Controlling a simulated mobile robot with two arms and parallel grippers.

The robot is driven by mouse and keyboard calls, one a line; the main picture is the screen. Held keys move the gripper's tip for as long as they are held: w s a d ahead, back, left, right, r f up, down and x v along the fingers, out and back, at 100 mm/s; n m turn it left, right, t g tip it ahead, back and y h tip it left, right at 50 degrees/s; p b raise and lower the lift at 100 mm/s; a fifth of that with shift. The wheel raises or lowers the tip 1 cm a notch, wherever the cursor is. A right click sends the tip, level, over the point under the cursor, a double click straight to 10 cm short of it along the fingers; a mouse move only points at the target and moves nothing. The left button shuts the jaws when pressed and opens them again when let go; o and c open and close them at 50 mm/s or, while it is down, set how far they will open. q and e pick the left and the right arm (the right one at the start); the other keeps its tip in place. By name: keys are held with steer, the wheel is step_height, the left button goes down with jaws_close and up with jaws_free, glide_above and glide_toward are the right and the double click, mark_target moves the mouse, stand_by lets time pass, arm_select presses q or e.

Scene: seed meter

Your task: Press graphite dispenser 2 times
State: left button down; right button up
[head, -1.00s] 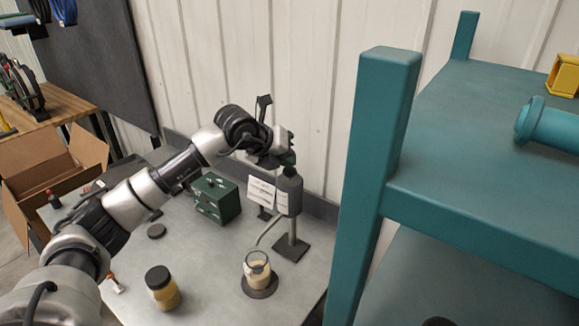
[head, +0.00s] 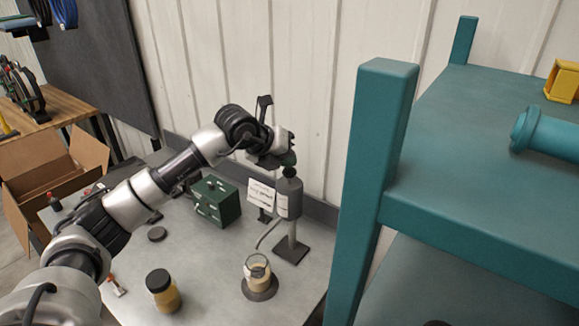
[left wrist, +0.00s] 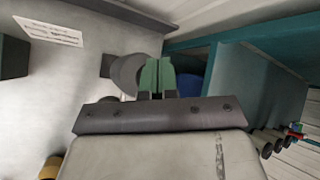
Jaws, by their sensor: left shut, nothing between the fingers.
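The graphite dispenser (head: 286,200) is a dark grey cylinder on a post with a square base, with a thin spout bent down to the left. A glass jar (head: 257,272) with pale contents stands on a round dark pad below the spout. My left gripper (head: 288,162) is shut and empty, just above the dispenser's top knob; I cannot tell if they touch. In the left wrist view the green fingertips (left wrist: 157,76) are together, in front of the grey dispenser (left wrist: 126,74), which they partly hide. My right gripper is not in view.
A green box (head: 216,200) and a white printed card (head: 261,195) stand left of the dispenser. A jar with yellow contents and a dark lid (head: 162,289) is at the front. A teal shelf post (head: 372,170) rises close on the right.

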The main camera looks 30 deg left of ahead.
arm_select(q)
steer(key=shift+r, duration=0.6)
steer(key=shift+r+p, duration=1.7)
steer(key=shift+r, duration=0.85)
steer(key=shift+f, duration=0.1)
